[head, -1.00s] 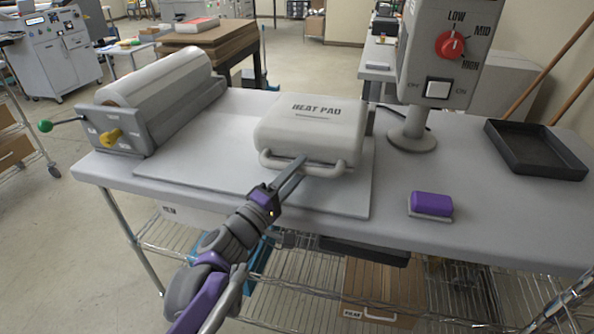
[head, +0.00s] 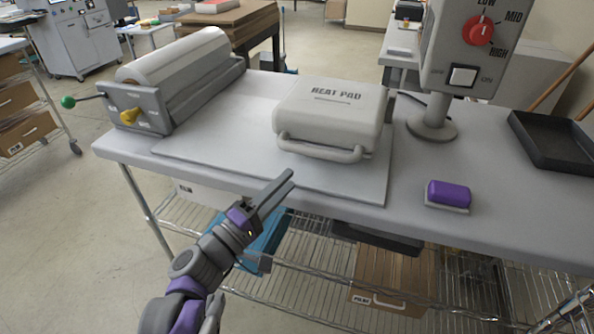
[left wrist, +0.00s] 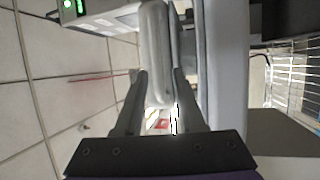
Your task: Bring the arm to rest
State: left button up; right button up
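My left arm comes in from the lower left in the head view. Its gripper (head: 290,180) is over the front edge of the bench, in front of and apart from the handle of the heat pad (head: 332,108). Two fingers show with a gap between them and nothing held. The heat pad is closed and lies on a grey board (head: 225,150). My right gripper is not in view.
A roller laminator (head: 180,85) stands on the bench (head: 480,235) at left. A control post with a red dial (head: 478,32) stands behind right. A purple-topped block (head: 448,195) and a black tray (head: 555,142) are at right. Wire shelving (head: 300,285) is below.

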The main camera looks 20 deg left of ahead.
pick_arm(q)
jog(key=shift+s+a+f, duration=0.1)
jog(key=shift+s+a, duration=0.05)
jog(key=shift+s, duration=0.25)
jog(key=s+d+f+m+g+p, duration=0.3)
jog(key=s+d+f+m+g, duration=0.4)
jog(key=d+f+g, duration=0.25)
jog(key=s+a+f+m+g+y+p, duration=0.3)
jog(key=s+a+f+m+g+y, duration=0.1)
jog(key=s+a+f+y, duration=0.4)
jog(key=shift+s+a+m, duration=0.45)
jog(key=shift+s+m, duration=0.1)
jog(key=shift+m, duration=0.05)
dwell(2.2)
